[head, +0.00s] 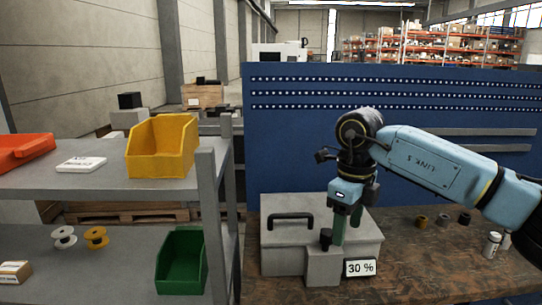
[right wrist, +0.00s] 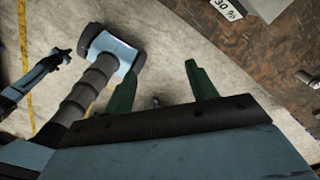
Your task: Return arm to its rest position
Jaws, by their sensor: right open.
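My right gripper (head: 347,230) hangs fingers-down from the light-blue right arm, in front of a grey case in the head view. Its two green fingers are apart; the right wrist view shows the open, empty gripper (right wrist: 162,82) with floor beyond. The grey case (head: 278,238) has a dark handle (head: 291,217) on top. At its front right stands a grey block (head: 323,268) with a dark knob (head: 326,238), just left of the fingers; I cannot tell whether they touch. A "30 %" sign (head: 359,268) is beside it. My left gripper cannot be made out clearly.
A blue perforated panel (head: 300,130) stands behind. At left, grey shelves carry a yellow bin (head: 160,150) and a green bin (head: 183,265).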

